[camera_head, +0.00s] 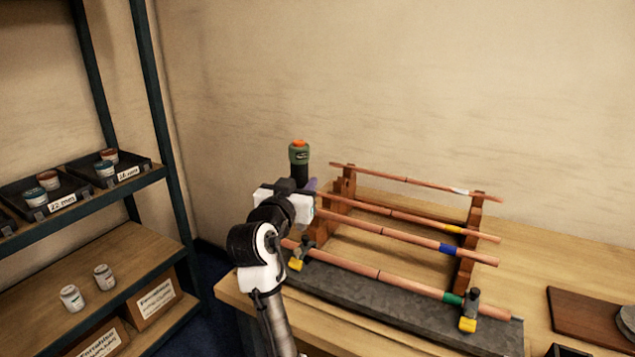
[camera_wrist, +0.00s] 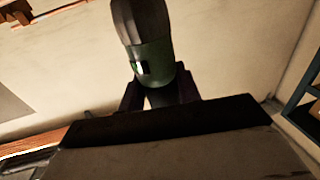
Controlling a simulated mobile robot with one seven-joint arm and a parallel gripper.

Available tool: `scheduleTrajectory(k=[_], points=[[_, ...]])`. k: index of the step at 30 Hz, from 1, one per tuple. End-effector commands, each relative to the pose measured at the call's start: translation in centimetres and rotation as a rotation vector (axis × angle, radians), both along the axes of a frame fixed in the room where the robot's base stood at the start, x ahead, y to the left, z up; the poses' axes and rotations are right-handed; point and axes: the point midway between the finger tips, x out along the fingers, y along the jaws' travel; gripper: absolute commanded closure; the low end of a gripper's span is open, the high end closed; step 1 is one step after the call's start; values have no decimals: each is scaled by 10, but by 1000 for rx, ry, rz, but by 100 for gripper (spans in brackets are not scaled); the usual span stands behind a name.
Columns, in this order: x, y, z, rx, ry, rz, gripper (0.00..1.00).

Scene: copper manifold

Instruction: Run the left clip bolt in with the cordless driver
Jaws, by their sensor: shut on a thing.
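The cordless driver (camera_head: 299,156), green and black with an orange top, stands roughly upright in my gripper (camera_head: 304,188). In the wrist view the driver (camera_wrist: 153,60) rises between the two dark fingers of my gripper (camera_wrist: 160,88), which is shut on it. The left clip (camera_head: 296,264), with a yellow block and a grey upper part, sits at the left end of the front copper pipe (camera_head: 362,271). The driver is held above and behind this clip, apart from it. The driver's lower end and the head of the left bolt cannot be made out.
A second clip (camera_head: 468,322) sits at the right of the same pipe. A wooden rack (camera_head: 466,262) carries several copper pipes with coloured bands, behind the grey slab (camera_head: 400,312). A shelf (camera_head: 150,182) with trays and jars stands at left. A dark red board (camera_head: 585,322) lies at right.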

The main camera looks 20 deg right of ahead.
Motion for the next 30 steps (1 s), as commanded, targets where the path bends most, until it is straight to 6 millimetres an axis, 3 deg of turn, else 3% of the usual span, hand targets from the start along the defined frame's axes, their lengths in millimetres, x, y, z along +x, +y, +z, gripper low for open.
scheduleTrajectory(k=[11, 24, 30], points=[[3, 5, -10, -1, -1, 11, 94], [3, 5, -47, -1, 0, 10, 94], [3, 5, -55, -1, -1, 11, 94]])
